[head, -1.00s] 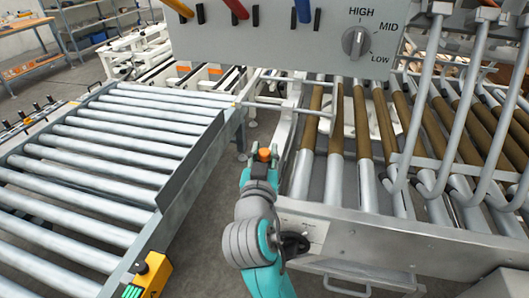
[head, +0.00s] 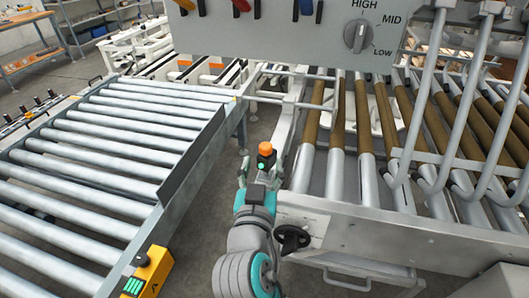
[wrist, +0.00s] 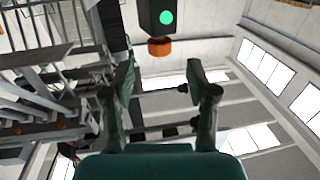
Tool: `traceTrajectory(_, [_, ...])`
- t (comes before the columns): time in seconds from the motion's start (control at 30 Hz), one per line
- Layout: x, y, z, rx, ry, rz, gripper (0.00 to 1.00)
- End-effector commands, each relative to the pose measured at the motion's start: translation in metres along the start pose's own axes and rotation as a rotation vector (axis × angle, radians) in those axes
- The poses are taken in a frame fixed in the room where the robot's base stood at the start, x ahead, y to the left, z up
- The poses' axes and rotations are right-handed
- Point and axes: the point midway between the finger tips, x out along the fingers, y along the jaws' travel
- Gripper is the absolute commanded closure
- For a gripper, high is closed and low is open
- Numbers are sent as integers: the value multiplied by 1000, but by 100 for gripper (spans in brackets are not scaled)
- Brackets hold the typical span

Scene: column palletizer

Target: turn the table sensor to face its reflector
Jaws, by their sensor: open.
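The table sensor (head: 265,161) is a small dark block with an orange cap and a green light. It stands near the left end of the table with brown-sleeved rollers (head: 337,128). In the wrist view the sensor (wrist: 157,16) shows upside down at the top, beyond the fingertips and between their lines. My gripper (head: 261,172) is open, its fingers spread just in front of the sensor in the head view. The wrist view shows the open gripper (wrist: 160,85) with nothing between its fingers. I cannot pick out the reflector.
A roller conveyor (head: 165,195) with a grey side rail lies to the left. A yellow box (head: 148,272) stands at its near corner. A grey control panel (head: 290,30) hangs above, and bent grey bars (head: 425,120) cross the rollers at the right. A black handwheel (head: 292,238) is close to my arm.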

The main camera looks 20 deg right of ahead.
Motion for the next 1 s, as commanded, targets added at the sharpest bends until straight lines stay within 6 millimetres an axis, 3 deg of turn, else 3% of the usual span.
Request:
traceTrajectory(0.2, [-34, -1, 0, 0, -1, -2, 43])
traceTrajectory(0.4, [-48, 0, 0, -1, -1, -1, 43])
traceTrajectory(1.0, [-51, 0, 0, 0, 0, 1, 43])
